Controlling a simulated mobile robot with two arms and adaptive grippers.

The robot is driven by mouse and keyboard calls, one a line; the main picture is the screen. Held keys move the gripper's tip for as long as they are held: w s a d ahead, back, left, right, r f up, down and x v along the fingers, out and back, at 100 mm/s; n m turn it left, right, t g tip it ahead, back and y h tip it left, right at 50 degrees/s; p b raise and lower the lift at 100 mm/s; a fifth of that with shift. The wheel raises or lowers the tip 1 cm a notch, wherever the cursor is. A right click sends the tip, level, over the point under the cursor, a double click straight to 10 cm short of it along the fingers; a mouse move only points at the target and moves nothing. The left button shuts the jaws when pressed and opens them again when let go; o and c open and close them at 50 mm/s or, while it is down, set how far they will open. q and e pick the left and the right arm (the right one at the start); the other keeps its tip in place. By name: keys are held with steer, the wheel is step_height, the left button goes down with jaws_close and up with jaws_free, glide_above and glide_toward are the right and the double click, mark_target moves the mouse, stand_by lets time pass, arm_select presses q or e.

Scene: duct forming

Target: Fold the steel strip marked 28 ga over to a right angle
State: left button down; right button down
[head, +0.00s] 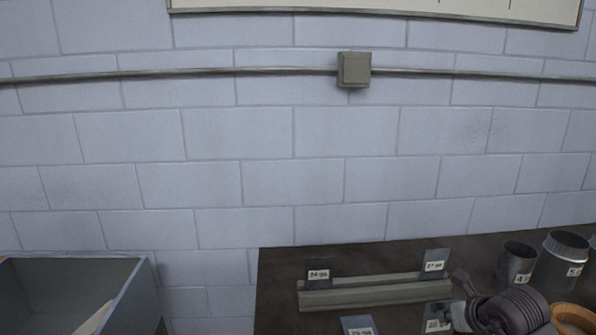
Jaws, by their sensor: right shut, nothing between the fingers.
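A low grey metal bar or brake (375,292) lies along the bench. A dark steel strip with a white tag (318,265) stands upright at its left end. Another tagged strip (436,255) stands at its right end. Two more tagged pieces, a left one (350,321) and a right one (433,313), are in front, cut by the frame or partly covered. The tags are too small to read surely, so I cannot tell which is 28 ga. My right gripper (463,284) is shut and empty near the bar's right end. My left gripper is out of view.
Grey cylinders with tags, a smaller one (517,262) and a larger one (562,260), stand at the bench's right. An orange-brown round thing (573,318) is at lower right. A grey open bin (125,296) is at lower left, apart from the dark bench (275,283). A block wall closes the back.

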mark_target(441, 305)
steer(key=shift+w, duration=0.7)
steer(key=shift+r, duration=0.1)
steer(key=shift+a, duration=0.1)
steer(key=shift+w+a+f+b, duration=0.1)
steer(key=shift+w+f+b, duration=0.1)
steer(key=shift+w+b, duration=0.55)
steer(key=shift+w, duration=0.15)
steer(key=shift+w+f, duration=0.1)
steer(key=shift+w+f+b, duration=0.3)
steer(key=shift+w, duration=0.4)
